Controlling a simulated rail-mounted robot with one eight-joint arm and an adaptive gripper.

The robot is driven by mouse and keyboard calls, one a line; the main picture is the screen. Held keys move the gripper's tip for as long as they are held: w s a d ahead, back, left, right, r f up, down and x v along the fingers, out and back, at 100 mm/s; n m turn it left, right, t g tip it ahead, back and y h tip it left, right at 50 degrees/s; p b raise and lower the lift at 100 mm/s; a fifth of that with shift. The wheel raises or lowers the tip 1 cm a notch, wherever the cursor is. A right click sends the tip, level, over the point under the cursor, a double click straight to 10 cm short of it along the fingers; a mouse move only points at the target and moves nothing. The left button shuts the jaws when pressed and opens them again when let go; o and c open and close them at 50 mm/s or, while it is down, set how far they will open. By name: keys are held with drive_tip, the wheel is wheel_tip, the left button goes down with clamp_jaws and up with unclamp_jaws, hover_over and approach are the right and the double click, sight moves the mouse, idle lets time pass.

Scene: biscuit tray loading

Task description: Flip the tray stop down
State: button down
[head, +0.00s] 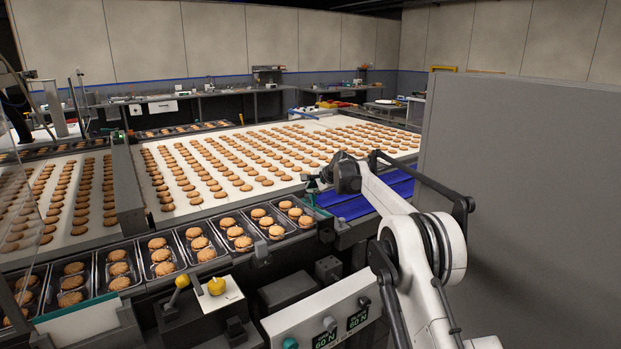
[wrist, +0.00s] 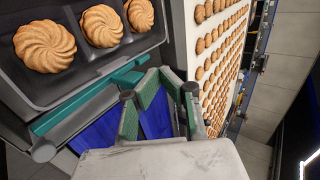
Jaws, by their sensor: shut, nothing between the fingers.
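The tray stop looks to be the teal bar with a grey rod (wrist: 80,108) across the end of the nearest tray in the wrist view. It lies close along the tray's edge; I cannot tell its angle for certain. My gripper (wrist: 162,74) is shut and empty, its green-padded fingers meeting at the tips just right of the teal bar's end. I cannot tell whether they touch it. In the head view my gripper (head: 322,181) is at the end of the tray row, partly hidden by my wrist, and the stop is too small to make out clearly.
Black trays (head: 236,250) with biscuits stand in a row along the front lane. A blue belt (head: 350,205) continues past the row's end. A wide white conveyor (head: 250,165) carries many biscuits behind. A grey panel (head: 520,190) stands at right. A control box (head: 322,318) is in front.

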wheel_tip(320, 180, up, 14)
drive_tip(key=w+p, duration=0.1)
drive_tip(key=p, duration=0.3)
drive_tip(key=shift+a+f, duration=0.15)
drive_tip(key=shift+a, duration=0.3)
